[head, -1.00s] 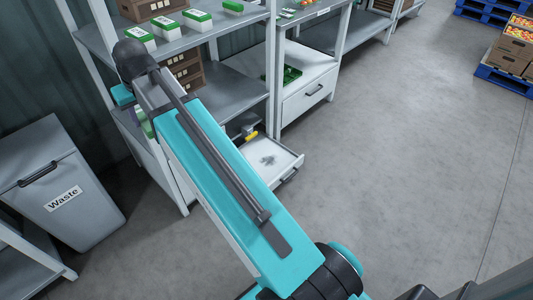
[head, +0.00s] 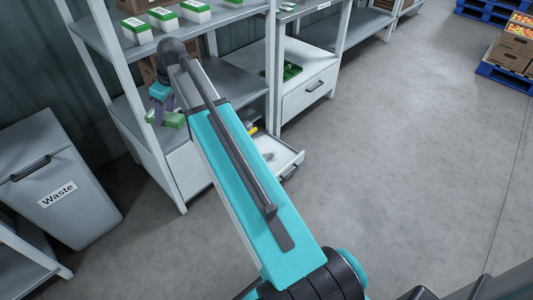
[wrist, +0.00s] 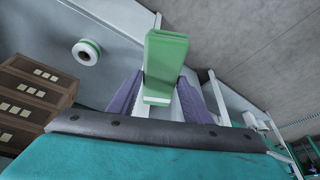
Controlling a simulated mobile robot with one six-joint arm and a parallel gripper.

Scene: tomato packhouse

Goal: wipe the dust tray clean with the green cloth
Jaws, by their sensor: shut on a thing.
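My gripper (head: 168,106) is shut on the green cloth (head: 174,121), in front of the left shelf unit. In the wrist view the folded green cloth (wrist: 166,55) stands out between the two purple fingers of my gripper (wrist: 160,92). The dust tray (head: 291,160) is a pale, pulled-out drawer low beside the shelf, with a dark handle. A grey dust patch shows on its floor, and my arm hides its left part. The cloth is up and left of the tray, apart from it.
A grey waste bin (head: 75,215) stands at the left. Shelf posts (head: 128,85) stand close to my gripper. Green-and-white boxes (head: 163,17) are on the upper shelf. A white roll (wrist: 86,52) and brown boxes (wrist: 30,100) show in the wrist view.

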